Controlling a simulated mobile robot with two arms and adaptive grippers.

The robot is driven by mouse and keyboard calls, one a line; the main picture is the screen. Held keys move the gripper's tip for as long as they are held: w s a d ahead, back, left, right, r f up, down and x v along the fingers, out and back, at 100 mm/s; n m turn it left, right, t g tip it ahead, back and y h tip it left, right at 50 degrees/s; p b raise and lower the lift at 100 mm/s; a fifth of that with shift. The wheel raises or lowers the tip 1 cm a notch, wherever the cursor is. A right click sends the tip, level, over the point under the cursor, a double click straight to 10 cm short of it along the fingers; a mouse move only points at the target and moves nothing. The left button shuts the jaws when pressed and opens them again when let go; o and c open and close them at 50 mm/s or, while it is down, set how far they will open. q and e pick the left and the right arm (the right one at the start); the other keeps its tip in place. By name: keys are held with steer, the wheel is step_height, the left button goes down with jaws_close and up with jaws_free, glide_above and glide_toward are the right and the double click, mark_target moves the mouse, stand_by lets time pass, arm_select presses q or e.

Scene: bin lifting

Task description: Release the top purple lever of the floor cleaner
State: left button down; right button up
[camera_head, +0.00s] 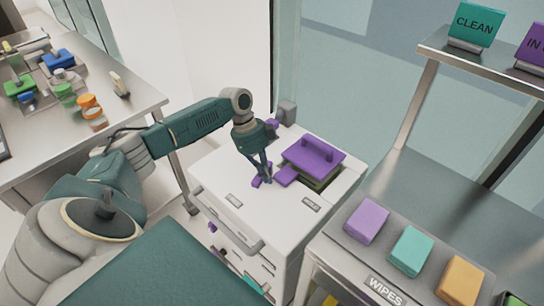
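A white wheeled unit with drawers (225,190) stands in the middle of the view; I take it to be the floor cleaner. My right gripper is not in view.
A metal table (140,92) with bottles and coloured items stands at the left. A counter at the right holds purple, teal and orange blocks (411,250) and a WIPES label. A shelf (490,62) carries a teal CLEAN sign (474,22). A grey post (287,110) stands behind the unit.

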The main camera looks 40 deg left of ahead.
arm_select(q)
steer(key=shift+s+a+m+g, duration=0.25)
steer(key=shift+a+m+g, duration=0.2)
steer(key=shift+m, duration=0.65)
steer(key=shift+s+a+b, duration=0.15)
steer(key=shift+a+b, duration=0.15)
steer(key=shift+a, duration=0.1)
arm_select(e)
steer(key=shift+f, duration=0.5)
arm_select(q)
steer(key=shift+a, duration=0.1)
